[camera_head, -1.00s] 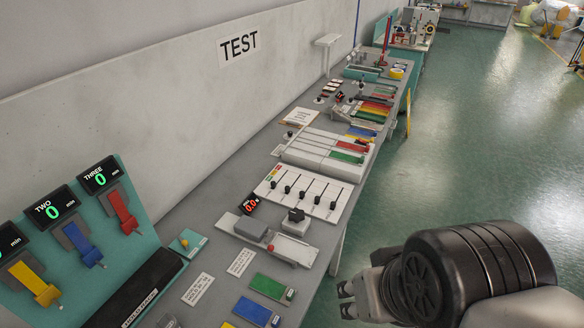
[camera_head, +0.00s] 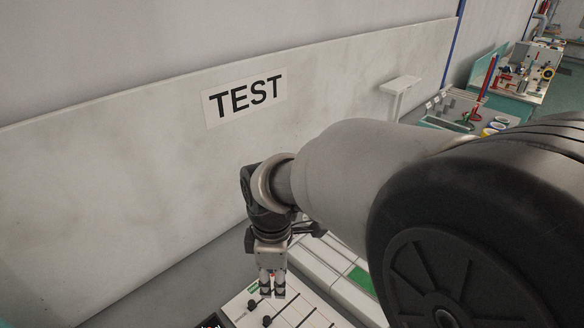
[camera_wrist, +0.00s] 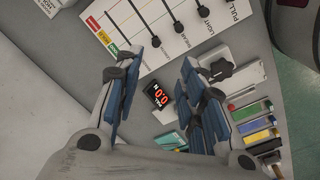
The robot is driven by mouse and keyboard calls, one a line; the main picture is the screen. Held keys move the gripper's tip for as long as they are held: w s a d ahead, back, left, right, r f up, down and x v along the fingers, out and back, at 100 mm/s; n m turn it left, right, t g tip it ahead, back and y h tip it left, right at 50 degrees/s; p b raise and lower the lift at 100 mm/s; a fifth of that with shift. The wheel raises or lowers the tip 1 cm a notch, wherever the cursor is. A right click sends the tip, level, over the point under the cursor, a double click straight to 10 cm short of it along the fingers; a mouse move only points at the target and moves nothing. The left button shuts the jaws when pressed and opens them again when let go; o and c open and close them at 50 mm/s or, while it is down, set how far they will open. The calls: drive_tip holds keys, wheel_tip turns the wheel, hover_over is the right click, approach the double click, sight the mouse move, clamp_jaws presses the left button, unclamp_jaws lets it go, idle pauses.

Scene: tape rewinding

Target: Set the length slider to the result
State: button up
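A white slider panel (camera_wrist: 150,22) with several dark slots and black knobs lies at the top of the wrist view; its edge (camera_head: 300,308) also shows at the bottom of the head view. Its knobs include one (camera_wrist: 156,41) ahead of my fingers and another (camera_wrist: 179,27) to the right. I cannot read which slider is length. A small black display (camera_wrist: 158,95) shows a red 0.0 N between my fingers. My gripper (camera_wrist: 161,66) is open and empty. In the head view, my gripper (camera_head: 272,291) points down above the panel, with its fingers fairly close together.
Green, yellow and red labels (camera_wrist: 102,36) mark the panel's left end. A light device with a black knob (camera_wrist: 220,70) stands right of my fingers, with coloured blocks (camera_wrist: 255,125) below it. A TEST sign (camera_head: 245,96) hangs on the wall. My arm hides much of the bench.

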drive_tip(key=a+f+n, duration=0.2)
drive_tip(key=a+f, duration=0.1)
drive_tip(key=b, duration=0.5)
approach(266, 319)
wheel_tip(266, 319, down, 9)
drive_tip(key=shift+w+a+r, duration=0.15)
drive_tip(key=shift+c, duration=0.6)
clamp_jaws()
